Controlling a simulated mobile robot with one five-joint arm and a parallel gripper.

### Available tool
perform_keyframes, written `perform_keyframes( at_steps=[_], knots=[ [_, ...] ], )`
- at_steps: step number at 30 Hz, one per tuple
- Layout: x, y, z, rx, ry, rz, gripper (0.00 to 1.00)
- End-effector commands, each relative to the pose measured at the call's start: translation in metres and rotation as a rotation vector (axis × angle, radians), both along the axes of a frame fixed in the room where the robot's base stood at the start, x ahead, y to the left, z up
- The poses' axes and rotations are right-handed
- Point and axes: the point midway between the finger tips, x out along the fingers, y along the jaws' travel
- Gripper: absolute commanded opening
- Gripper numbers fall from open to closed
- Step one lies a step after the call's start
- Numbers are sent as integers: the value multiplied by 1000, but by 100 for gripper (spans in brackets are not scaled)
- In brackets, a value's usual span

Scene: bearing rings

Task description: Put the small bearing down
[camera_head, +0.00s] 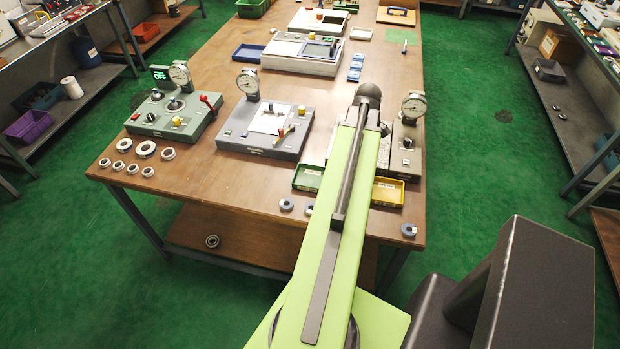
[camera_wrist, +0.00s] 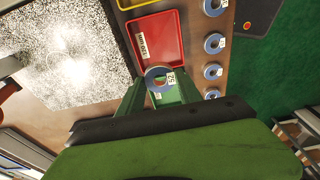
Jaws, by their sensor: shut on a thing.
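In the wrist view, my gripper (camera_wrist: 160,88) is shut on a small bearing (camera_wrist: 150,73), a blue-grey ring with a white label. The green fingers sit either side of it. The bearing overlaps the near edge of a red tray (camera_wrist: 170,42) in the picture. I cannot tell its height above the tray or table. In the head view, my arm hides the gripper and the held bearing.
Several loose bearings (camera_wrist: 213,72) stand in a row right of the red tray. A speckled plate (camera_wrist: 70,45) lies left of it. The head view shows a green tray (camera_head: 308,190), a yellow tray (camera_head: 397,197), gauge stations (camera_head: 265,145) and several rings (camera_head: 146,149) on the wooden table (camera_head: 210,190).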

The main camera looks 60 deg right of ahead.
Motion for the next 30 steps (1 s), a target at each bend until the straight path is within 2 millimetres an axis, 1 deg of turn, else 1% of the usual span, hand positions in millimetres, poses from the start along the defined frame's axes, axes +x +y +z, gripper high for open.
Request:
perform_keyframes(
  at_steps=[1, 3, 5, 8, 12, 15, 18, 21, 25, 28, 30],
  knots=[
    [1, -4, 1, 0, 0, -6, 0],
    [2, -1, -2, 0, 0, -5, 0],
    [9, 2, -10, -1, 0, -3, 0],
    [31, 9, -28, -1, 0, -1, 0],
    [66, 22, -51, -1, 0, -1, 0],
    [88, 30, -64, 0, 0, -3, 0],
    [102, 35, -70, 1, 0, -5, 0],
    [108, 37, -71, 0, 0, -6, 0],
    [109, 37, -71, 0, 0, -7, 0],
    [108, 37, -84, 0, 0, -8, 0],
    [108, 37, -97, 0, 0, -8, 0]
  ],
)
